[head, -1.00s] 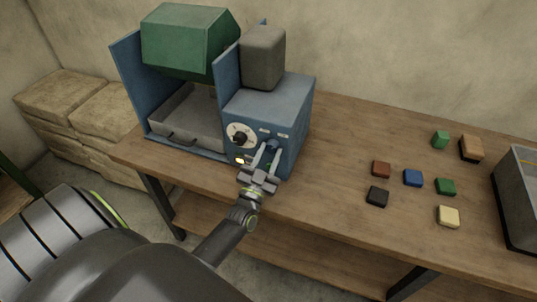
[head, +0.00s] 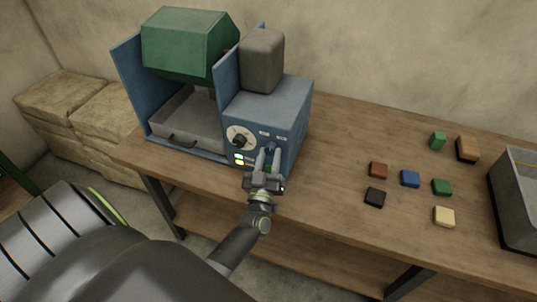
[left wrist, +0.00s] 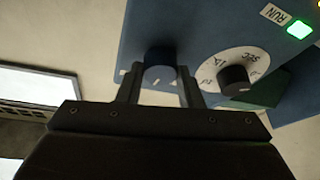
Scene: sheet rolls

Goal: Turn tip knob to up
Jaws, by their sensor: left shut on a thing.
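The blue machine (head: 292,105) stands on the bench with a green drum (head: 185,42) at its left. A round blue knob (head: 271,147), taken as the tip knob, is on the right of its front panel; its label is too small to read. My left gripper (head: 268,158) reaches it from the front and is shut on it. In the left wrist view the knob (left wrist: 160,66) sits between the two fingers, with a short pale mark near its lower edge. My right gripper is out of view.
A grey tray (head: 187,128) lies under the drum. Several small coloured blocks (head: 410,178) and a grey bin (head: 515,205) are at the right.

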